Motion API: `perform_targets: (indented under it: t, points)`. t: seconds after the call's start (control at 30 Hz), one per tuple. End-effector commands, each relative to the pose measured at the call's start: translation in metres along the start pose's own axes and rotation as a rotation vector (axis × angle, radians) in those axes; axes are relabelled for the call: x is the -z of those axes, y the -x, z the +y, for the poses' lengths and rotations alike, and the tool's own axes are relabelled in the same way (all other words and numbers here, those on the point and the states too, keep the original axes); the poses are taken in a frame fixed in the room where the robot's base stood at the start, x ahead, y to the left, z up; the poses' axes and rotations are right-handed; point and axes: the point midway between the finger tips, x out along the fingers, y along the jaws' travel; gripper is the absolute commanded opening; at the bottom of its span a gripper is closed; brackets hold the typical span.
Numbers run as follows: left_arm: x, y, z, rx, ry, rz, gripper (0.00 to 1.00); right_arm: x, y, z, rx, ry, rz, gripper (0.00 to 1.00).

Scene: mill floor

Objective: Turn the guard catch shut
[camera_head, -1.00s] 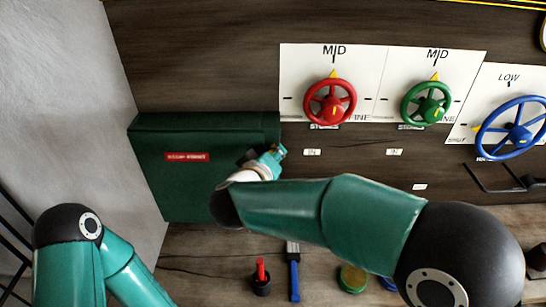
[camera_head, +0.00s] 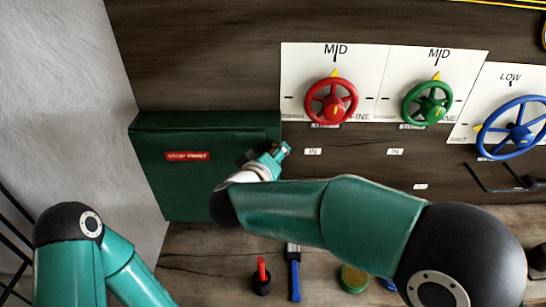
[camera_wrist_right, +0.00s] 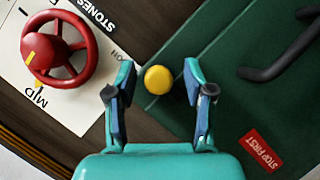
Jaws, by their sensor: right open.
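The green guard (camera_head: 205,180) is a box on the wall at the left, with a red label. In the right wrist view, the guard (camera_wrist_right: 235,105) shows a dark handle and a "STOP FIRST" label. A round yellow knob (camera_wrist_right: 158,79), which looks like the catch, sits at the guard's edge. My right gripper (camera_wrist_right: 158,98) is open, with one finger on each side of the knob and gaps between. In the head view, my right gripper (camera_head: 280,153) is at the guard's right edge and the knob is hidden. My left gripper is out of view.
A red wheel (camera_head: 331,100), a green wheel (camera_head: 427,103) and a blue wheel (camera_head: 518,128) are on the wall to the right. A bench (camera_head: 205,265) below holds a blue-handled tool (camera_head: 295,280), a red-handled item (camera_head: 261,278) and a yellow-green round item (camera_head: 353,278).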

Motion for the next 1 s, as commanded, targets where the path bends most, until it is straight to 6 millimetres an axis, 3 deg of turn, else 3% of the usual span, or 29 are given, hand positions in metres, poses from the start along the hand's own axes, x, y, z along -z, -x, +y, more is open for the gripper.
perform_targets:
  t: [0.6,1.0]
  points:
    - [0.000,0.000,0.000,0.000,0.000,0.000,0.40,0.000,0.103,-0.001,0.003,0.001,0.003,0.53]
    - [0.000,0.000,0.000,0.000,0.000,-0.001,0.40,-0.001,0.115,-0.001,0.002,0.002,0.000,0.53]
